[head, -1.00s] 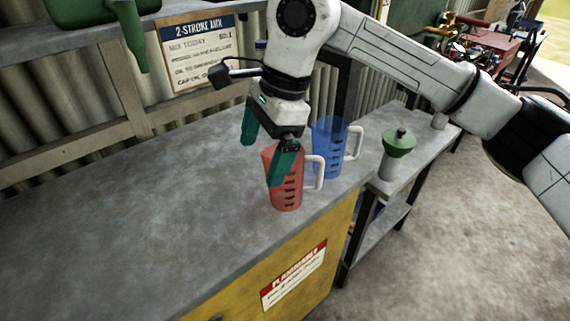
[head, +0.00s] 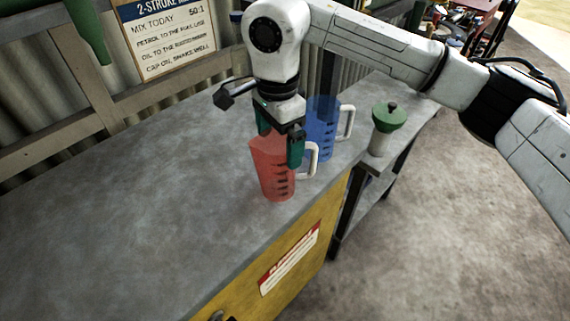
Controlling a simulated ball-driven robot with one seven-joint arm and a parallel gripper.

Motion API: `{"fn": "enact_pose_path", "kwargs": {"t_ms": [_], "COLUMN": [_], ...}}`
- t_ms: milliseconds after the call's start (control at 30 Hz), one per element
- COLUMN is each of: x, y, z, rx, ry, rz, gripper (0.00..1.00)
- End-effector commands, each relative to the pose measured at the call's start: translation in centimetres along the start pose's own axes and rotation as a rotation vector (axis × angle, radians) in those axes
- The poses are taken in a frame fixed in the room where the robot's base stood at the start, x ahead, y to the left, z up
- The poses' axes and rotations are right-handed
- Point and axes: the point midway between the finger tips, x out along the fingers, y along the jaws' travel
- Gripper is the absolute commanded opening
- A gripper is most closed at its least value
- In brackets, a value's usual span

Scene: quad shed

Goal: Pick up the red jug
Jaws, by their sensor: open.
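The red jug (head: 270,172) is translucent with dark measuring marks and a white handle on its right side. It stands upright on the grey bench top near the front edge. My gripper (head: 280,150) is open with its green fingers pointing down at the jug. One finger is in front of the jug's right side, near the handle; the other shows behind the jug's rim, its lower part hidden. I cannot tell whether either finger touches the jug.
A blue jug (head: 321,130) with a white handle stands just behind and right of the red one. A green-topped container (head: 386,125) stands on a lower shelf to the right. The bench top (head: 130,200) is clear on the left. A sign (head: 168,38) hangs on the wall.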

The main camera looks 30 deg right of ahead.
Motion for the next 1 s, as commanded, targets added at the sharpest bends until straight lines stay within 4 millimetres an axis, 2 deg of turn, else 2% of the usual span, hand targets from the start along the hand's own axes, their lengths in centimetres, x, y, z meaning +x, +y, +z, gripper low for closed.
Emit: {"fn": "enact_pose_path", "kwargs": {"t_ms": [200,300,567,1000], "x": [2.9,3.7,4.0,3.9], "y": [0.3,0.3,0.3,0.3], "z": [0.3,0.2,0.2,0.2], "rx": [0.001,0.001,0.000,0.000], "ry": [-0.004,-0.003,-0.001,-0.001], "rz": [0.002,0.001,0.000,0.000], "gripper": [1.00,1.00,1.00,0.59]}}
